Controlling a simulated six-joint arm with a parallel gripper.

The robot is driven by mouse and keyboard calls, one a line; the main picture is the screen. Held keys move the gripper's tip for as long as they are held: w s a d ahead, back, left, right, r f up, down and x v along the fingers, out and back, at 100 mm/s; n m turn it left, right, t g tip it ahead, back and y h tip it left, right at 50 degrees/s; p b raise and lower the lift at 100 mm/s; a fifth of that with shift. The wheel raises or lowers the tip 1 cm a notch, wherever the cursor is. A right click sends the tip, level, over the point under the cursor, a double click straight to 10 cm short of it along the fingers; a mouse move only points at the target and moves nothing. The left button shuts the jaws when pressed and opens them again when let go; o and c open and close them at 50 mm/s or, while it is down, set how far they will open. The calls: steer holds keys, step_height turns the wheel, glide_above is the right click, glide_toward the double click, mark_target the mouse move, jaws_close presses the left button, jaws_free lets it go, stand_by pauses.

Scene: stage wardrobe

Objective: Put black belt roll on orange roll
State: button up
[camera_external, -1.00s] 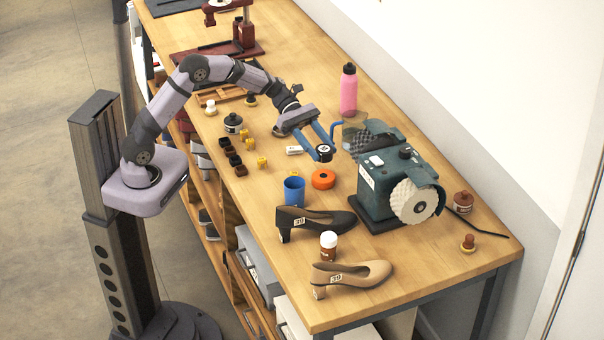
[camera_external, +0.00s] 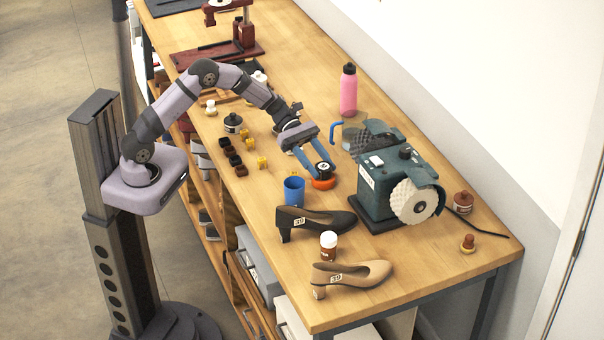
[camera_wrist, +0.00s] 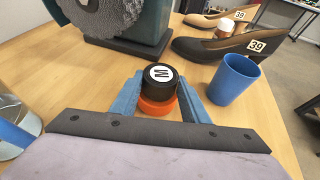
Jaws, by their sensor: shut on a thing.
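The black belt roll (camera_wrist: 160,82) has a white label marked M on top. It is upright between the blue fingers of my gripper (camera_external: 321,170), which is shut on it. The orange roll (camera_wrist: 158,107) lies directly below it on the wooden table. It shows in the external view (camera_external: 323,184) under the black roll, partly covered by it and by the fingers. The black roll looks centred over the orange roll. Whether the two touch or a small gap is left cannot be told.
A blue cup (camera_external: 294,191) stands close to the rolls. A black shoe (camera_external: 318,222) and a beige shoe (camera_external: 352,274) lie nearer the front. A green grinding machine (camera_external: 378,190) stands to the right. A pink bottle (camera_external: 348,90) and small yellow and brown blocks (camera_external: 235,160) are farther back.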

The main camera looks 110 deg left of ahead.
steer(key=shift+f, duration=0.1)
steer(key=o, duration=1.1)
steer(key=b+v, duration=0.1)
steer(key=v, duration=1.1)
steer(key=shift+b, duration=0.3)
